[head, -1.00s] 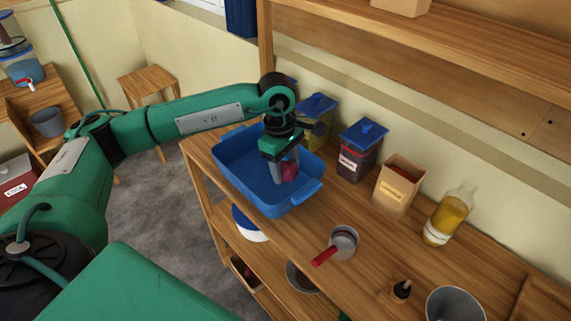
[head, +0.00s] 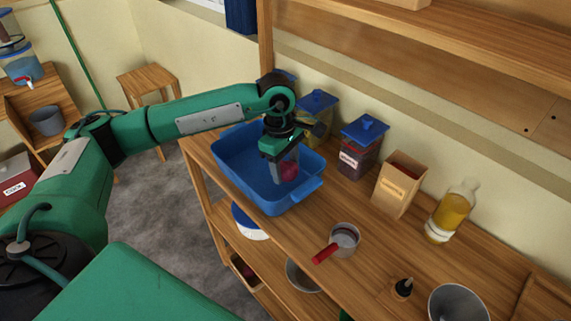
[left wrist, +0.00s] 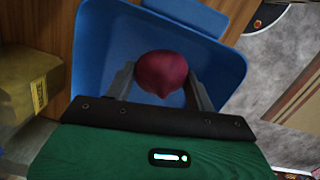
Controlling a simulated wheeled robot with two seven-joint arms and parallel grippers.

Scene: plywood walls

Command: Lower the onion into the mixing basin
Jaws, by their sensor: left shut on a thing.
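A red onion (head: 288,171) is held between the fingers of my left gripper (head: 284,172), inside the blue mixing basin (head: 237,171). The basin stands on the wooden worktop at its left end. In the left wrist view the onion (left wrist: 161,73) sits between the two grey fingertips (left wrist: 160,84), which touch its sides. The basin (left wrist: 104,40) surrounds it there, with its floor behind the onion. I cannot tell whether the onion touches the basin floor. My right gripper is not in view.
Blue-lidded containers (head: 360,146), a cardboard box (head: 398,186) and an oil bottle (head: 450,212) stand along the wall. A red-handled pan (head: 344,240) and a grey bowl (head: 457,304) are to the right. An upper shelf (head: 440,52) overhangs the back.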

